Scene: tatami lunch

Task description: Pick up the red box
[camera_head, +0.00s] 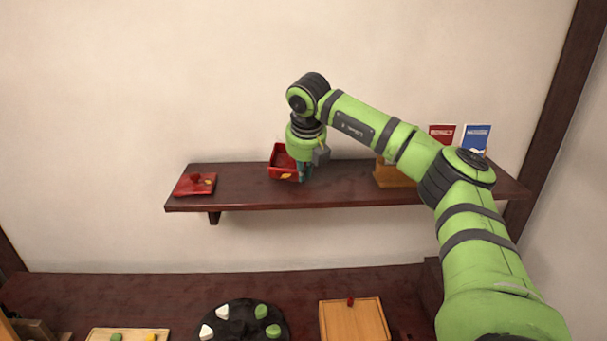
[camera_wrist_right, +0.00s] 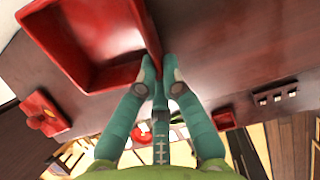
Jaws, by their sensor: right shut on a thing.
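The open red box (camera_head: 278,174) is at the middle of the wall shelf, and its inside looks empty. It also shows large in the right wrist view (camera_wrist_right: 95,38). My right gripper (camera_head: 304,173) comes down at the box's right side. Its teal fingers (camera_wrist_right: 162,72) are closed on the box's near wall, one on each side. I cannot tell whether the box's base touches the shelf. A red lid with a knob (camera_head: 196,187) lies apart on the shelf's left end. My left gripper is not in view.
The dark shelf (camera_head: 240,196) has clear room between lid and box. A wooden holder (camera_head: 392,176) and red and blue cards (camera_head: 476,137) are at its right, partly behind my arm. Below, the counter (camera_head: 60,290) holds a black round tray (camera_head: 240,331) and a wooden box (camera_head: 353,322).

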